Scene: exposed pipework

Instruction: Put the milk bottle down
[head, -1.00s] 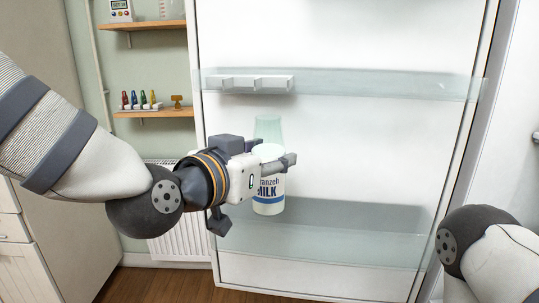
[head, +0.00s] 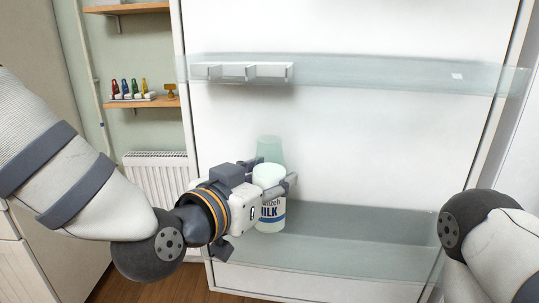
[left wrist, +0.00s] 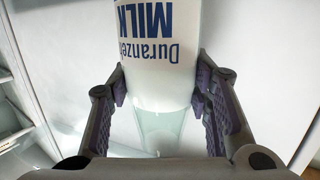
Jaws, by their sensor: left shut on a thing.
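The milk bottle (head: 270,216) is white with a pale greenish-white cap and blue "MILK" lettering. My left gripper (head: 274,187) is shut on its upper part and holds it about upright in front of the lower door shelf (head: 350,240). I cannot tell if its base touches anything. In the left wrist view, the bottle (left wrist: 160,45) sits between both finger pads, its lettering upside down. A translucent greenish vessel (head: 269,148) stands behind the bottle, partly hidden by it. My right arm shows at the right edge, but its gripper is out of view.
The white fridge door (head: 350,140) has a clear upper shelf (head: 400,78) with a small white divided holder (head: 243,71). The lower shelf looks empty right of the bottle. A radiator (head: 158,178) and a wall shelf with coloured small bottles (head: 128,88) are at left.

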